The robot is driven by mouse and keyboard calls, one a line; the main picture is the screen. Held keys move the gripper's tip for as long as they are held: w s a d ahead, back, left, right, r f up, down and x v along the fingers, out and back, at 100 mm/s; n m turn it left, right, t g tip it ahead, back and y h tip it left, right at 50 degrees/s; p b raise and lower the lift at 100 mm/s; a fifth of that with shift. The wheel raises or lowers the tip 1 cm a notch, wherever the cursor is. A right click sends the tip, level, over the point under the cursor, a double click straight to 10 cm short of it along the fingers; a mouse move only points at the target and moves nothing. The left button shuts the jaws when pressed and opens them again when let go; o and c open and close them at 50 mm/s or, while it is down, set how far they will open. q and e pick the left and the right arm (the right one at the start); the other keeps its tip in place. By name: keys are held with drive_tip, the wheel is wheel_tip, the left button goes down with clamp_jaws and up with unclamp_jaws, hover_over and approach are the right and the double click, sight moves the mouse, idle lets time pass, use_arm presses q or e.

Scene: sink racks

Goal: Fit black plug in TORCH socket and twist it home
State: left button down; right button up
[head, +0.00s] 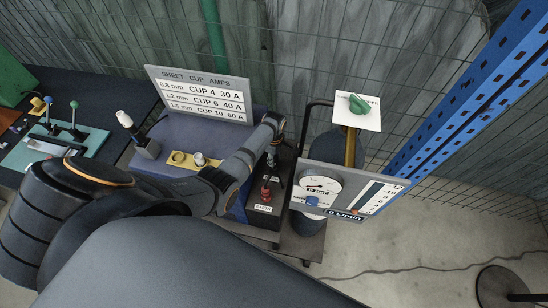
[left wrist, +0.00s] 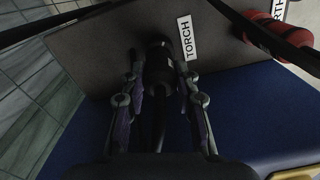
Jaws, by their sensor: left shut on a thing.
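In the left wrist view my left gripper (left wrist: 158,88) is shut on the black plug (left wrist: 158,72), one finger on either side. A black cable runs back from the plug between the fingers. The plug's front end is at the dark panel beside the white TORCH label (left wrist: 187,38). The TORCH socket itself is hidden behind the plug, and I cannot tell how far the plug is in or how it is turned. In the head view my left gripper (head: 271,158) is small and dark at the black power unit (head: 262,219). My right gripper is not in view.
A red plug (head: 265,192) sits on the same unit, also in the left wrist view (left wrist: 268,28). A gauge panel (head: 345,190) stands close on the right. A blue rack post (head: 475,85) is at right.

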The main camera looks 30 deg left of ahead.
use_arm(q)
drive_tip(key=shift+f, duration=0.25)
drive_tip(key=c, duration=0.9)
unclamp_jaws()
wheel_tip(320, 180, up, 12)
drive_tip(key=shift+r, duration=0.1)
